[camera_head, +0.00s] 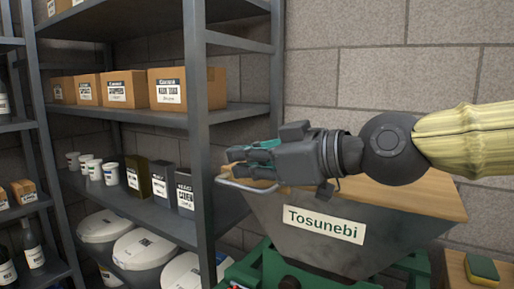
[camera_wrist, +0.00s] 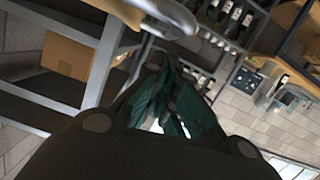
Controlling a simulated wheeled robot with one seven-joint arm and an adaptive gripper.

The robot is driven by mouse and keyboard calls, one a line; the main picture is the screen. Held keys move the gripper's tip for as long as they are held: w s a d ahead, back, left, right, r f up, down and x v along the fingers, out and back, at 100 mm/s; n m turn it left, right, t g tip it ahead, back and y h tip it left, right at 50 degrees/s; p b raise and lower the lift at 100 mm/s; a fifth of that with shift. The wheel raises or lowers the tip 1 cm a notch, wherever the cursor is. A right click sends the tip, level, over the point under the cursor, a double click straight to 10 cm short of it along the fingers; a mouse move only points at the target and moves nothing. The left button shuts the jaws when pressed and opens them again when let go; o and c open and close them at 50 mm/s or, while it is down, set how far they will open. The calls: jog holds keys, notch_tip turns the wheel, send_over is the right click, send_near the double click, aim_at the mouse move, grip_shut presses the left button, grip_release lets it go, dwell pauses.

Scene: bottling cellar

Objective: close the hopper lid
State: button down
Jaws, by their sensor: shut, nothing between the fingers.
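The hopper (camera_head: 265,210) is a dark grey tapering bin with a "Tosunebi" label on a green frame. Its lid (camera_head: 410,202) is a light wooden board that appears to lie flat across the hopper's top; my arm hides its middle and back, so I cannot tell whether it sits fully down. A pale metal bar handle (camera_head: 245,187) sticks out at the left end. My gripper (camera_head: 240,162) is shut and empty, pointing left just above the handle; contact cannot be told. In the wrist view, the fingers (camera_wrist: 165,120) are close together, with a pale curved bar beyond them.
A grey metal shelf rack (camera_head: 203,150) stands close on the left, with cardboard boxes (camera_head: 188,88), cups and white tubs (camera_head: 145,250). A sponge (camera_head: 482,268) lies on a wooden surface at lower right. A block wall stands behind.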

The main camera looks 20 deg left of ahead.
jog(key=shift+s+f+n+b, duration=0.2)
jog(key=shift+f+n+b, duration=0.15)
jog(key=shift+f, duration=0.8)
jog(key=shift+f, duration=0.2)
notch_tip(320, 180, up, 5)
jog(key=p, duration=0.4)
jog(key=v, duration=1)
jog(key=shift+s, duration=0.4)
